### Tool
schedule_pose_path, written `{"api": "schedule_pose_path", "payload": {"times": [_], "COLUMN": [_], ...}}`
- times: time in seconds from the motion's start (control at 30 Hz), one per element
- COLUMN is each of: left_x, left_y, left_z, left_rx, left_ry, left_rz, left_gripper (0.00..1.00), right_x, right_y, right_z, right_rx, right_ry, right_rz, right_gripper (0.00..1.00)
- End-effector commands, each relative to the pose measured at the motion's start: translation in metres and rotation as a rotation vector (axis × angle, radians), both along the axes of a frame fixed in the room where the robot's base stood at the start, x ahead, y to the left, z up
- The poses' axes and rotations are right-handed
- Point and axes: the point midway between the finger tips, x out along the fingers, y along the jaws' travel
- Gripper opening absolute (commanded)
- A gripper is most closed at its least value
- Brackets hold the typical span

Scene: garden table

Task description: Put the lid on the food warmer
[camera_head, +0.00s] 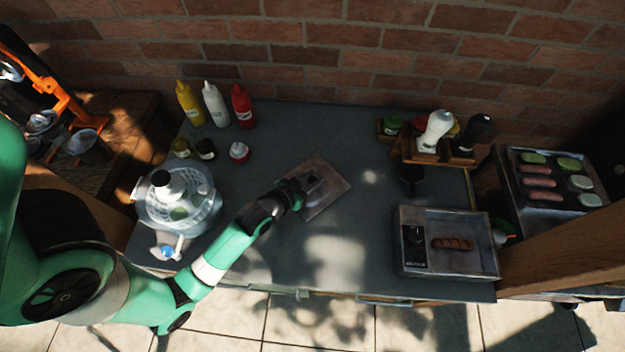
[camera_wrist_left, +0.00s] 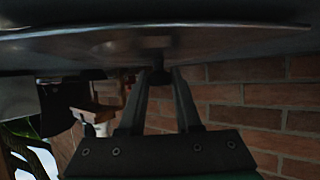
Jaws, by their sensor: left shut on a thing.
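The lid (camera_head: 335,188) is a square metal plate over the left-middle of the table, turned at an angle. My left gripper (camera_head: 301,190) is shut on the lid's handle. In the left wrist view, the fingers (camera_wrist_left: 158,78) close on a dark knob under the lid's broad metal face (camera_wrist_left: 90,48). The food warmer (camera_head: 480,270) is an open rectangular metal box at the right front of the table, with a browned sausage-like item (camera_head: 453,244) inside. The lid is well to the left of it. My right gripper is not in view.
A dark cup (camera_head: 411,178) and a wooden condiment caddy (camera_head: 405,152) stand behind the warmer. A clear salad spinner (camera_head: 205,205) stands at the left. Yellow, white and red bottles (camera_head: 243,106) stand at the back left. The table middle (camera_head: 345,240) is clear.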

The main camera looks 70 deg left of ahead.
Motion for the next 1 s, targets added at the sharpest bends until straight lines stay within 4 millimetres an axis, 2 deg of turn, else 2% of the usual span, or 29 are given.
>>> {"api": "schedule_pose_path", "payload": {"times": [0.27, 0.3, 0.43, 0.77, 0.87, 1.0], "left_x": [0.0, 0.0, 0.0, 0.0, -0.01, -0.034], "left_y": [0.0, 0.0, 0.0, 0.0, -0.006, -0.019], "left_z": [-0.002, -0.001, -0.001, 0.003, 0.007, 0.021], "left_rx": [0.002, 0.001, 0.0, 0.001, 0.0, -0.001], "left_ry": [-0.001, 0.0, 0.001, 0.0, 0.002, 0.004], "left_rz": [0.0, 0.0, 0.0, 0.0, 0.0, -0.002], "left_gripper": [0.0, 0.4, 0.62, 0.62, 0.62, 0.62], "right_x": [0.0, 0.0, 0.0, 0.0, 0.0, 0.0], "right_y": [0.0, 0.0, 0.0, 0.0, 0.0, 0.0], "right_z": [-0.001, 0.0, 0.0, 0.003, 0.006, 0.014], "right_rx": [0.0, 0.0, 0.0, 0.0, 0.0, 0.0], "right_ry": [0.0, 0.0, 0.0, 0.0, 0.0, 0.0], "right_rz": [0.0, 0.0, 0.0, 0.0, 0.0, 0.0], "right_gripper": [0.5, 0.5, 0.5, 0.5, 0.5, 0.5]}}
